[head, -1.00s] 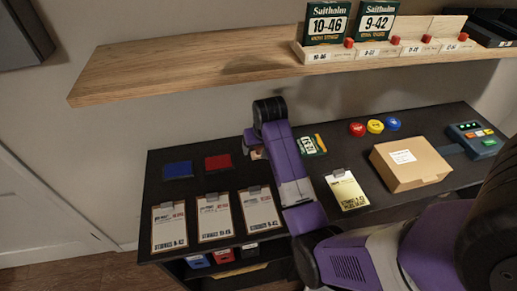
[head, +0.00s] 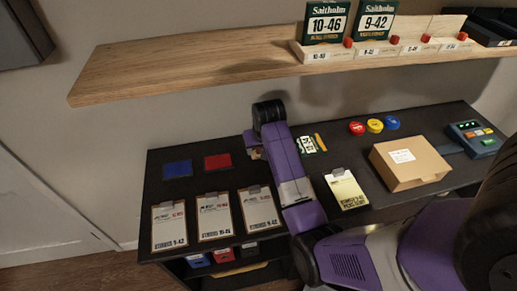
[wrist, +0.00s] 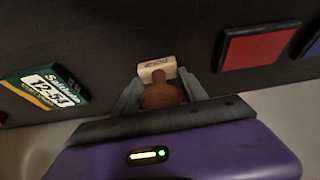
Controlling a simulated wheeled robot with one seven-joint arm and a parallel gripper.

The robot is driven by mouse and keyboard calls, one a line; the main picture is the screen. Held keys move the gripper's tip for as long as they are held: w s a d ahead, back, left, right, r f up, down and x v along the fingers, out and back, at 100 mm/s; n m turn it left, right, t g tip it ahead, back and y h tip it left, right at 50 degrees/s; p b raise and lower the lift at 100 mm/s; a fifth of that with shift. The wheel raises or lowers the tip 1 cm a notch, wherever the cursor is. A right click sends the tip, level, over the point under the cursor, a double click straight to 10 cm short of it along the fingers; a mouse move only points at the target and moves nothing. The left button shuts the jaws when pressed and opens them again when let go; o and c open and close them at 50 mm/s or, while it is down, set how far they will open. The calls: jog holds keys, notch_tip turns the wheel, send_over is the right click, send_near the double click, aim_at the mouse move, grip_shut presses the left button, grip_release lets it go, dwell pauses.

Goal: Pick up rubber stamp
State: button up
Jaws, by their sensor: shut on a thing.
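The rubber stamp (wrist: 157,68) shows in the wrist view as a pale wooden block with a rounded brown handle (wrist: 162,96). My gripper (wrist: 160,88) is shut on it, with one grey finger on each side of the handle. In the head view, my gripper (head: 256,152) is low over the dark workbench, right of the red pad, and my arm hides most of the stamp. I cannot tell whether the stamp touches the bench.
A red pad (head: 217,161) and a blue pad (head: 178,169) lie to the left. A green string packet (head: 307,145) lies to the right. Several clipboards (head: 214,216) line the front edge. A cardboard box (head: 408,163) stands further right. A wooden shelf (head: 180,68) overhangs behind.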

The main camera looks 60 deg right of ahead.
jog(key=shift+a+r, duration=0.1)
jog(key=shift+r, duration=0.15)
notch_tip(320, 180, up, 6)
jog(key=shift+b, duration=0.8)
jog(key=s+a+b, duration=0.2)
jog(key=s+a, duration=1.1)
jog(key=a, duration=0.1)
jog(key=shift+a+r, duration=0.25)
jog(key=shift+a, duration=0.15)
jog(key=shift+s, duration=0.1)
